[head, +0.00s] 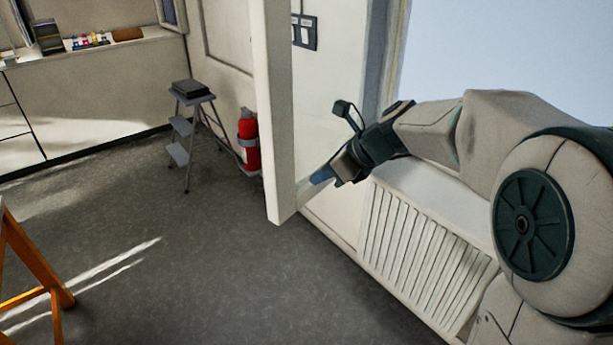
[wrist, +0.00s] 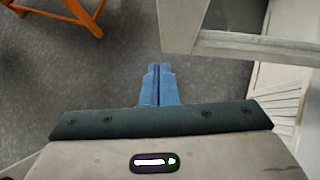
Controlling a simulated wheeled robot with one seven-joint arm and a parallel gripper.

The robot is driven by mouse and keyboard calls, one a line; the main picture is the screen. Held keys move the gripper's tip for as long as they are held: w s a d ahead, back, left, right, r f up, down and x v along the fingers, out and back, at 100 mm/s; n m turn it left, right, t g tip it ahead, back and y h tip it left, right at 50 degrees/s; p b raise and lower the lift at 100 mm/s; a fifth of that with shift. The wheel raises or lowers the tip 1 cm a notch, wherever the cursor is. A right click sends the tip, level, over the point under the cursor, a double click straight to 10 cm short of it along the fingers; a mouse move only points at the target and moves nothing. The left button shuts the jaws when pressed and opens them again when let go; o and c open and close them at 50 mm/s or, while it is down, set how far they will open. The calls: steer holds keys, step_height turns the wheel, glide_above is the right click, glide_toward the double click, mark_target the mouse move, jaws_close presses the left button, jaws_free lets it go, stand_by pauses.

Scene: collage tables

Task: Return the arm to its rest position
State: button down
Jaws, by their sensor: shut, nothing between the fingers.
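My gripper (head: 321,176) is at the end of my arm, which reaches in from the right of the head view. Its blue fingers point left and slightly down, close to a white upright panel or post (head: 273,120). In the wrist view, the fingers of my gripper (wrist: 158,84) lie side by side with only a thin line between them. They are shut and empty, with grey floor behind them.
A white slatted radiator (head: 420,245) stands below my arm. A grey step stool (head: 192,115) and a red fire extinguisher (head: 249,143) stand at the back. Orange wooden legs (head: 35,265) are at the left. The grey floor (head: 200,260) in the middle is clear.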

steer(key=s+v, duration=0.1)
steer(key=v, duration=0.6)
steer(key=s+d+f+n+h, duration=0.4)
steer(key=s+d+f+n, duration=0.2)
steer(key=s+n, duration=0.4)
steer(key=s+d+f+n+h, duration=0.4)
steer(key=s+d+f+n, duration=0.2)
steer(key=s+n, duration=0.4)
steer(key=n, duration=0.3)
steer(key=shift+d+f+g, duration=0.3)
steer(key=shift+d+f, duration=0.05)
steer(key=shift+d, duration=0.05)
